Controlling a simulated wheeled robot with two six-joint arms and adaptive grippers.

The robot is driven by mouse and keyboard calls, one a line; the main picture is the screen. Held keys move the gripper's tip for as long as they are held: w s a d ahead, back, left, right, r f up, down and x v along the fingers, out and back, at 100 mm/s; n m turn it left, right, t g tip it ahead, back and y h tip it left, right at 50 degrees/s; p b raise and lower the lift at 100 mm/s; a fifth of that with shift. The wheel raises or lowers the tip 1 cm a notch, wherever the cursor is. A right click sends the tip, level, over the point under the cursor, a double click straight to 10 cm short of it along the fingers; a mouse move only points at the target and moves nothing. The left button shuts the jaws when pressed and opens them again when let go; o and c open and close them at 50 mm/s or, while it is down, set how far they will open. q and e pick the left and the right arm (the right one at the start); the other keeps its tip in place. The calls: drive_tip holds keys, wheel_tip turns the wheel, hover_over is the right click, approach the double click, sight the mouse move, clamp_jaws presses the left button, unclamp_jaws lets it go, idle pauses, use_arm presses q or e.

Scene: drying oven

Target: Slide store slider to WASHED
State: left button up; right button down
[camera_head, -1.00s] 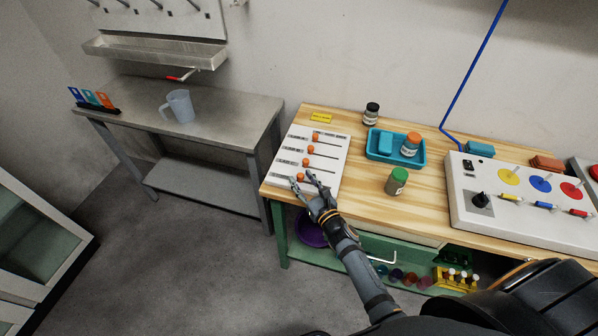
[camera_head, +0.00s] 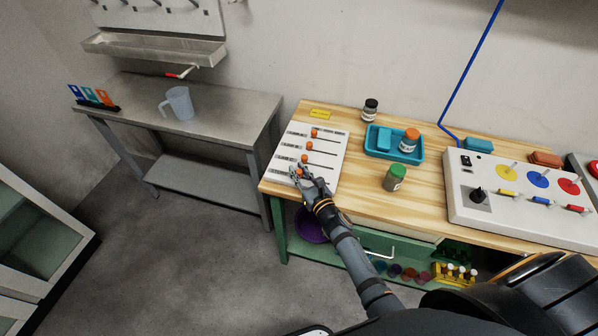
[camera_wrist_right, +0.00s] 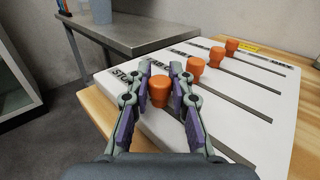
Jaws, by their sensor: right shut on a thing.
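A white slider board (camera_head: 330,163) lies on the wooden bench, with several orange knobs on dark slots. My right gripper (camera_head: 302,176) is at the knob nearest the bench's front edge. In the right wrist view this orange knob (camera_wrist_right: 159,91) stands between the two fingers of my right gripper (camera_wrist_right: 160,80). The label beside it begins with "STO"; the rest is hidden by a finger. The other knobs, such as the neighbouring one (camera_wrist_right: 195,69), sit at the label side of their slots. My left gripper is not in view.
A blue tray (camera_head: 372,152) holds a blue block and an orange-capped jar. A green-capped jar (camera_head: 394,178) stands right of the board. A white control box (camera_head: 470,212) is further right. A metal table (camera_head: 230,118) with a jug (camera_head: 180,103) is at left.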

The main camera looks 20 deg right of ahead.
drive_tip(key=d, duration=0.1)
drive_tip(key=s+d+b, duration=0.1)
drive_tip(key=s+d, duration=0.1)
drive_tip(key=shift+s+d+f, duration=0.1)
drive_tip(key=shift+d+f, duration=0.1)
drive_tip(key=shift+f, duration=0.05)
drive_tip(key=shift+s+d+r, duration=0.1)
drive_tip(key=shift+s+d, duration=0.1)
drive_tip(key=shift+d, duration=0.1)
drive_tip(key=shift+w+a, duration=0.1)
drive_tip(key=c, duration=1.5)
unclamp_jaws()
drive_tip(key=o, duration=0.3)
drive_tip(key=shift+r, duration=0.15)
drive_tip(key=s, duration=0.4)
drive_tip(key=s+d, duration=0.1)
drive_tip(key=s, duration=0.3)
drive_tip(key=s+d, duration=0.1)
drive_tip(key=s, duration=0.3)
drive_tip(key=shift+d, duration=0.1)
